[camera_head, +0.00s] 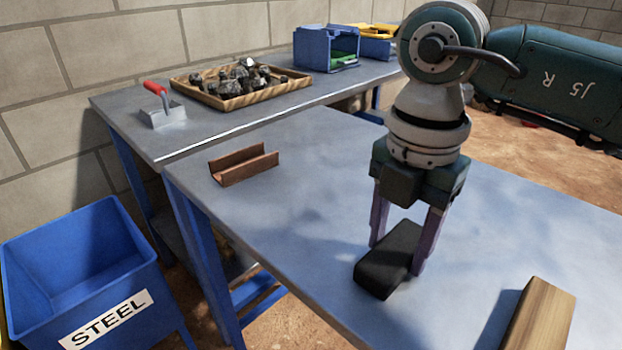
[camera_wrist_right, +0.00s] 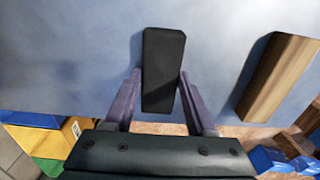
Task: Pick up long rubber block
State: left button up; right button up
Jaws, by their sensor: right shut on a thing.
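The long rubber block (camera_head: 390,262) is a black bar on the blue-grey table (camera_head: 300,220) in the head view. My right gripper (camera_head: 396,258) points down over it, with a finger on each side, shut on the block. In the right wrist view the block (camera_wrist_right: 163,68) lies between the two purple fingertips (camera_wrist_right: 160,78), and its far end sticks out beyond them. Whether the block is clear of the table is hard to tell. My left gripper is not in either view.
A wooden block (camera_head: 540,318) lies to the right of the rubber block. A brown channel piece (camera_head: 244,166) lies at the table's far left. A blue STEEL bin (camera_head: 80,275) stands left. The back table (camera_head: 200,140) holds a trowel (camera_head: 160,105), a rock tray (camera_head: 240,98) and blue bins (camera_head: 326,48).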

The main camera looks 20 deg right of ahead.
grip_shut()
jog(key=shift+r, duration=0.15)
